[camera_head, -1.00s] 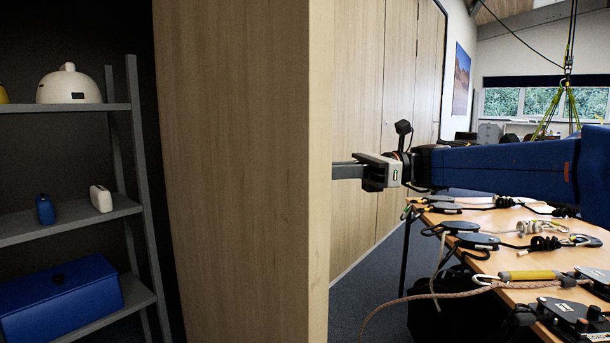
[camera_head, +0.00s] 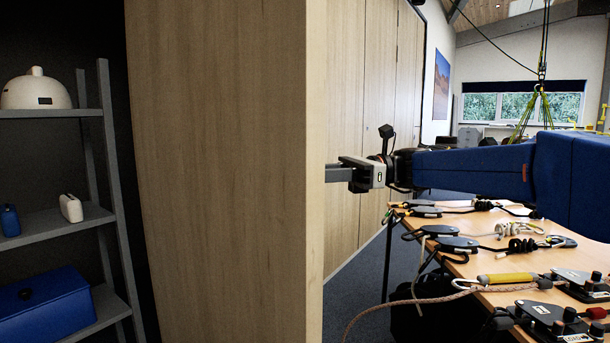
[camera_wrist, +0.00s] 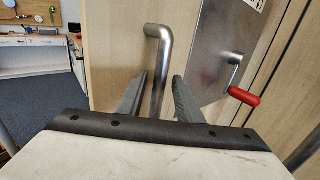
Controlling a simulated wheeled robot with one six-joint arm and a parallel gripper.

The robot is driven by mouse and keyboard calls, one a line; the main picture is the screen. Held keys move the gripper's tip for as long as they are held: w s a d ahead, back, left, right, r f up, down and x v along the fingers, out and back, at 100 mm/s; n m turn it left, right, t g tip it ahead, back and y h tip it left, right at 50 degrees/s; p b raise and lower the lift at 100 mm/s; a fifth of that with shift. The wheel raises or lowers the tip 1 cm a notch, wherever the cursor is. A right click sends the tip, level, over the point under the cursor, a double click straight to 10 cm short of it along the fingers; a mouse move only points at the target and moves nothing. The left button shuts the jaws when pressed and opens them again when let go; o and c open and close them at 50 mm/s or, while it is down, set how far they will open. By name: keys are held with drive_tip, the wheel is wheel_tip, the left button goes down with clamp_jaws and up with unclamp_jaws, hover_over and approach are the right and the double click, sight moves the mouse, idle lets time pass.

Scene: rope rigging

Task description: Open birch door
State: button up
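The birch door (camera_head: 225,160) stands swung open in the head view, its pale edge (camera_head: 315,170) toward me, with shelves showing to its left. My gripper (camera_head: 336,173) reaches from the right to the door's far face, and the edge hides its fingertips. In the wrist view, the door (camera_wrist: 112,60) carries a bent metal handle (camera_wrist: 159,60). The open fingers of my gripper (camera_wrist: 160,82) stand on either side of the handle, with narrow gaps showing. The handle's lower end is hidden by the gripper body.
A grey shelf unit (camera_head: 106,150) with a white helmet (camera_head: 37,92) and a blue box (camera_head: 45,300) stands at left. A table (camera_head: 470,268) with rope gear is at right, below my arm. A red-gripped lever (camera_wrist: 243,96) shows in the wrist view.

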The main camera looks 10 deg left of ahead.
drive_tip(key=v, duration=1.7)
drive_tip(key=shift+d, duration=0.2)
drive_tip(key=shift+s, duration=0.1)
drive_tip(key=s+d+f+n+t+h, duration=0.1)
drive_tip(key=s+d+f+t+h, duration=0.25)
drive_tip(key=s+f, duration=0.4)
drive_tip(key=s+d+f+n+t+h, duration=0.25)
drive_tip(key=s+d+f+t, duration=0.2)
drive_tip(key=s+f, duration=0.35)
drive_tip(key=s+d+f+n+t+h, duration=0.2)
drive_tip(key=s+d+f+n+h, duration=0.2)
drive_tip(key=d+f, duration=0.6)
drive_tip(key=s+d+f+n+t+h, duration=0.3)
drive_tip(key=s+d+f+n+h, duration=0.2)
drive_tip(key=s+d+f, duration=0.4)
wheel_tip(320, 180, down, 2)
drive_tip(key=shift+s+d+f+t+h, duration=0.1)
drive_tip(key=shift+s+d+t+h, duration=0.25)
drive_tip(key=shift+d, duration=0.35)
